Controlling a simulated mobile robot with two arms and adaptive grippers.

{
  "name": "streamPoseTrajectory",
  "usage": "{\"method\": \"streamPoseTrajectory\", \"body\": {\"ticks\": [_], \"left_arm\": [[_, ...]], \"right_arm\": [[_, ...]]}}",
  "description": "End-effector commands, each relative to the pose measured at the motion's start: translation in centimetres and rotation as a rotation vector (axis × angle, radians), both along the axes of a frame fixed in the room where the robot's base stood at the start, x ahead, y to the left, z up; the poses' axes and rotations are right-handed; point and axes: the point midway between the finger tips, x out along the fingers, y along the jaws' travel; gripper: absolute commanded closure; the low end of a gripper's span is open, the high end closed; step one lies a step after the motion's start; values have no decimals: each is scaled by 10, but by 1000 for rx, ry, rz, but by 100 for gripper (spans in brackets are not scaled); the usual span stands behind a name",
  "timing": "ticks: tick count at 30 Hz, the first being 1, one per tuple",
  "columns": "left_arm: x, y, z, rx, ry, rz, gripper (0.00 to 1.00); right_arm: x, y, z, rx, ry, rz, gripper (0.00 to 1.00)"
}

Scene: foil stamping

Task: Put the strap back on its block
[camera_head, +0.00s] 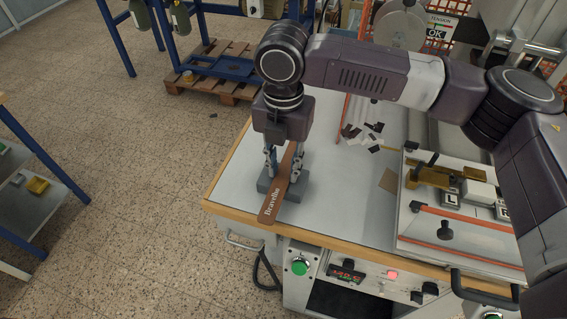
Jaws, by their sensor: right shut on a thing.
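The strap (272,206) is a brown strip with pale lettering that reads like "Bravelho". It lies across the top of its grey block (298,189), near the left front corner of the machine table, and its front end overhangs toward the table edge. My right gripper (283,170) points down above the block, with its fingers on either side of the strap, shut on it. The strap appears to rest on or just above the block; the exact contact is hard to tell. My left gripper is not in view.
The table (340,217) has a wooden front edge and free grey surface right of the block. Small dark and white scraps (365,135) lie behind. A fixture marked L and R (455,205) stands at the right. A green button (299,266) sits on the front panel.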

Motion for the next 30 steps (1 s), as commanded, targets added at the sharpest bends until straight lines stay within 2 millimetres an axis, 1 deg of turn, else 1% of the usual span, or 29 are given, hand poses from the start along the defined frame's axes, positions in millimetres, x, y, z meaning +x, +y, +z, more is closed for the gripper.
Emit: {"method": "streamPoseTrajectory", "body": {"ticks": [3,8,9,13,14,21,24,26,29,30], "left_arm": [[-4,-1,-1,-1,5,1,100],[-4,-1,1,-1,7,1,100],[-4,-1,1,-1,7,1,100],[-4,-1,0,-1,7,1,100],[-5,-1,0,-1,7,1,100],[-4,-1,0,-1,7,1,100],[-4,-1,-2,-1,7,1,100],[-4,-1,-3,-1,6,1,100],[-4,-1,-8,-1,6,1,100],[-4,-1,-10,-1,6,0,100]], "right_arm": [[0,0,0,1,-1,0,89],[0,0,-2,0,0,0,89],[0,0,-3,0,0,1,75],[0,0,-2,0,-1,1,61],[0,0,-2,0,-1,1,59],[0,0,-2,0,-1,1,59],[0,0,1,0,-2,1,59],[0,0,7,0,-2,0,59],[1,1,22,1,-3,1,59],[1,1,31,3,-4,1,59]]}}
